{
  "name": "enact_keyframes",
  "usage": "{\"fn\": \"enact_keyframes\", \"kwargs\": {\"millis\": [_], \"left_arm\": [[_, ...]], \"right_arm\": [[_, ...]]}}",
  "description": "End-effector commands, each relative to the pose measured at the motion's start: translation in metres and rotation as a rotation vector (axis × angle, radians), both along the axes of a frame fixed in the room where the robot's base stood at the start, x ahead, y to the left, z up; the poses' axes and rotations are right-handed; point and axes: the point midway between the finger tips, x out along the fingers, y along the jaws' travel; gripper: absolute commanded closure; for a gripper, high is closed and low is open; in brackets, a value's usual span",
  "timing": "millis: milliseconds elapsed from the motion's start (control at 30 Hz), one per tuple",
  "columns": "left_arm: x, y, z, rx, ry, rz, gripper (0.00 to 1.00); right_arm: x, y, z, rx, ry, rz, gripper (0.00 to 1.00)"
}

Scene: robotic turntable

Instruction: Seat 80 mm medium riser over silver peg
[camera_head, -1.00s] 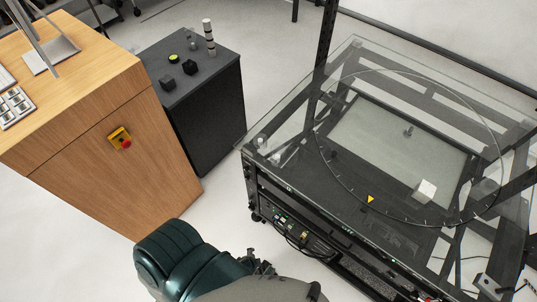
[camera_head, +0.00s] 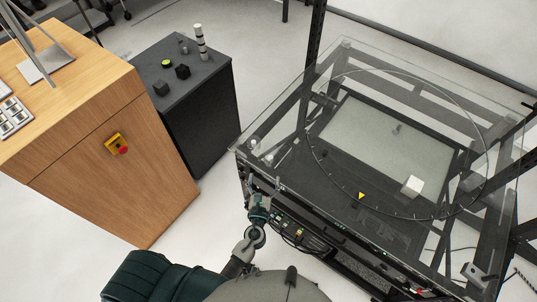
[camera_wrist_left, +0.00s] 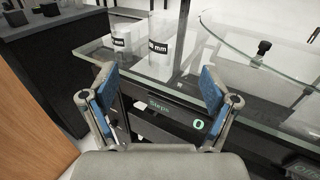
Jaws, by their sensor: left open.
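My left gripper (camera_head: 263,184) is at the near left edge of the glass table (camera_head: 345,45). In the left wrist view, its two blue-padded fingers (camera_wrist_left: 158,84) are wide apart with nothing between them. Beyond them, a larger pale riser (camera_wrist_left: 161,48) and a smaller one (camera_wrist_left: 121,38) stand upright on the glass. Both labels end in "mm"; the numbers are partly hidden, so I cannot tell which is 80 mm. A small peg (camera_head: 396,128) stands on the turntable; it looks dark in the left wrist view (camera_wrist_left: 264,47), and I cannot confirm silver. My right gripper is not in view.
A dark cabinet (camera_head: 208,120) with black blocks and a striped post (camera_head: 200,42) stands left. A wooden cabinet (camera_head: 110,170) carries a red stop button (camera_head: 122,150). The table's front edge lies under my fingers.

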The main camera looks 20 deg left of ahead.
Motion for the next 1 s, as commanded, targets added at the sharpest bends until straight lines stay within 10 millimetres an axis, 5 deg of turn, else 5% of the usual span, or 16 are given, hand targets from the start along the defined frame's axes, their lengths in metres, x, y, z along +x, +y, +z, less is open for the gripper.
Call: {"fn": "enact_keyframes", "kwargs": {"millis": [200,700,1000], "left_arm": [[0.042,0.006,0.000,-0.001,0.000,0.000,0.14],[0.100,0.008,-0.005,-0.002,0.001,0.000,0.14],[0.105,0.009,-0.005,-0.003,0.002,0.000,0.14]], "right_arm": [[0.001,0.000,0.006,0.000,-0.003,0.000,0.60],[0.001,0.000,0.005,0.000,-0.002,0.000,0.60],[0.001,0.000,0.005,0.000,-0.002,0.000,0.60]]}}
